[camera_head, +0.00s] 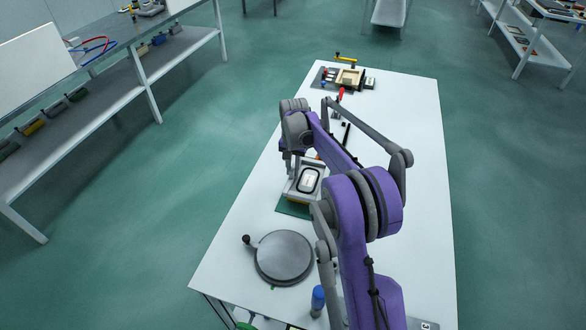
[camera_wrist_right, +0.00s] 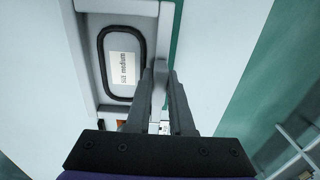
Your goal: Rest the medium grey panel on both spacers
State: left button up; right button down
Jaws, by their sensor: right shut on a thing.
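The medium grey panel (camera_wrist_right: 122,90) shows in the right wrist view as a pale plate with a black rounded ring and a label reading "medium". In the head view the panel (camera_head: 308,180) lies near the middle of the white table, over a green mat (camera_head: 291,208). My right gripper (camera_wrist_right: 161,72) is shut on the panel's edge, its fingers close together there. In the head view the right gripper (camera_head: 290,170) is partly hidden by its own arm. I cannot make out the two spacers. My left gripper is not in view.
A round grey disc (camera_head: 283,257) with a dark knob and a blue bottle (camera_head: 318,299) stand at the near end of the white table (camera_head: 424,200). A tray of small parts (camera_head: 345,78) is at the far end. The table's right side looks clear.

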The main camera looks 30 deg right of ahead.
jog(key=shift+f, duration=0.55)
jog(key=c, duration=0.7)
grip_release()
notch_tip(320, 180, up, 11)
jog(key=shift+f, duration=0.1)
jog(key=shift+s+a+r, duration=0.2)
jog(key=shift+s+a, duration=0.1)
jog(key=shift+a, duration=0.05)
jog(key=s+a+r+n+t, duration=0.25)
jog(key=s+a+n, duration=0.25)
jog(key=s+a, duration=0.8)
jog(key=s+a+f+n+t, duration=0.1)
jog(key=s+a+f, duration=0.1)
jog(key=s, duration=0.3)
jog(key=s+a+f+n, duration=0.2)
jog(key=s+f, duration=0.2)
jog(key=s, duration=0.1)
jog(key=s+a+f+n+t, duration=0.1)
jog(key=s+a+f+n, duration=0.1)
jog(key=s, duration=0.3)
jog(key=shift+s+a+f+t, duration=0.2)
jog(key=shift+a+f, duration=0.1)
jog(key=shift+f, duration=0.1)
jog(key=shift+s+a+f+t, duration=0.1)
jog(key=shift+a+f+t, duration=0.05)
jog(key=shift+a+f, duration=0.15)
